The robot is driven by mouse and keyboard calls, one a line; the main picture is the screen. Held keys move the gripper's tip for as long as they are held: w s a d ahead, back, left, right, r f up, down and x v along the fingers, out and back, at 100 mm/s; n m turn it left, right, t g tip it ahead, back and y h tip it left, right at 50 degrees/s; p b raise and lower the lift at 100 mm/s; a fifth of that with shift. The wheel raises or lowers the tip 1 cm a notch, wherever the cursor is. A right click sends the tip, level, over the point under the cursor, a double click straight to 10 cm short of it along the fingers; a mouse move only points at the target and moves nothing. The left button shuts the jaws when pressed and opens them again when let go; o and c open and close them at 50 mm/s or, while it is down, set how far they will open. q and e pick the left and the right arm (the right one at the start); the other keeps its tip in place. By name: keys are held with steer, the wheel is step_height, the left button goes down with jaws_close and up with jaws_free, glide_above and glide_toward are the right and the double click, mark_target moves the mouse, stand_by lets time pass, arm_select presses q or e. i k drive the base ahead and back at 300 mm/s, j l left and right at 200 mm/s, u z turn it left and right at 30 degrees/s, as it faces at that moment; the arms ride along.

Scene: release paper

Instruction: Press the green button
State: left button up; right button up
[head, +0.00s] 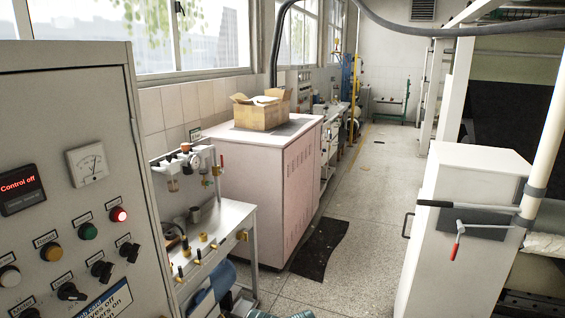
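The green button (88,231) is a round, dark green button on the grey control panel (95,110) at the left. It sits between an amber button (51,251) and a lit red button (118,214). Nothing covers it. A display (21,190) on the panel reads "Control off" in red letters. Neither of my grippers shows in the head view.
Black knobs (101,270) and a gauge (87,163) are also on the panel. A metal bench (225,222) with fittings, a pinkish cabinet (262,180) and a cardboard box (258,112) stand beyond. A white cabinet (460,230) is at right.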

mark_target(90, 232)
steer(key=u, duration=1.35)
